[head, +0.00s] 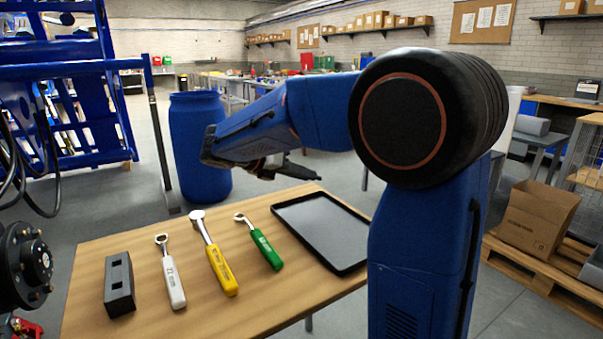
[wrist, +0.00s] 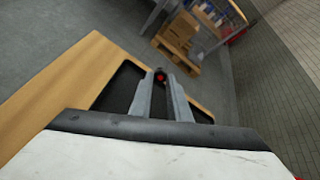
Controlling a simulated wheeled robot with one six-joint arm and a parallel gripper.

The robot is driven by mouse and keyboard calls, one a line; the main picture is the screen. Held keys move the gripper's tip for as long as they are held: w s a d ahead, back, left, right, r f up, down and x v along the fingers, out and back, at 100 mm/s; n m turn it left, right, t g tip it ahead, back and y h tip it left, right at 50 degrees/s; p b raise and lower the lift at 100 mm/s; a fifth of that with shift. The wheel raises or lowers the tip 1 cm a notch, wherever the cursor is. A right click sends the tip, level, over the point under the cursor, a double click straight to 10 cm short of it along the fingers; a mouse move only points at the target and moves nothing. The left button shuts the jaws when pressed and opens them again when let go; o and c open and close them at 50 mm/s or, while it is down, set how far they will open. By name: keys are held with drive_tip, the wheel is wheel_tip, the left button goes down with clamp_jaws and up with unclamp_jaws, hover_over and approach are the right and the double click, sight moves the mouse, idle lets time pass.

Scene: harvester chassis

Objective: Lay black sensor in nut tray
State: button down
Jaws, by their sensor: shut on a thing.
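My gripper (head: 288,168) is shut on the black sensor (wrist: 160,76), a small dark piece with a red spot. It sits between the fingertips (wrist: 165,88) in the wrist view. In the head view the sensor is too small and dark to make out clearly. The nut tray (head: 322,230) is a shallow black tray with a grey floor at the right end of the wooden table. It looks empty. My gripper is held above table height, beyond the tray's far side in the head view. In the wrist view the tray (wrist: 121,88) lies below the fingers, partly hidden by them.
On the table (head: 230,311) lie a black block with slots (head: 119,286), a white-handled wrench (head: 172,277), a yellow-handled ratchet (head: 219,266) and a green-handled wrench (head: 264,246), all left of the tray. A blue barrel (head: 195,120) stands behind the table. A blue chassis frame (head: 80,110) is at left.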

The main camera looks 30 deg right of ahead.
sight(302, 213)
drive_tip(key=shift+a+f, duration=0.15)
drive_tip(key=shift+f, duration=4.35)
drive_tip(key=c, duration=1.6)
unclamp_jaws()
drive_tip(key=v, duration=1.7)
drive_tip(key=shift+s+a+r, duration=0.1)
drive_tip(key=shift+a, duration=0.1)
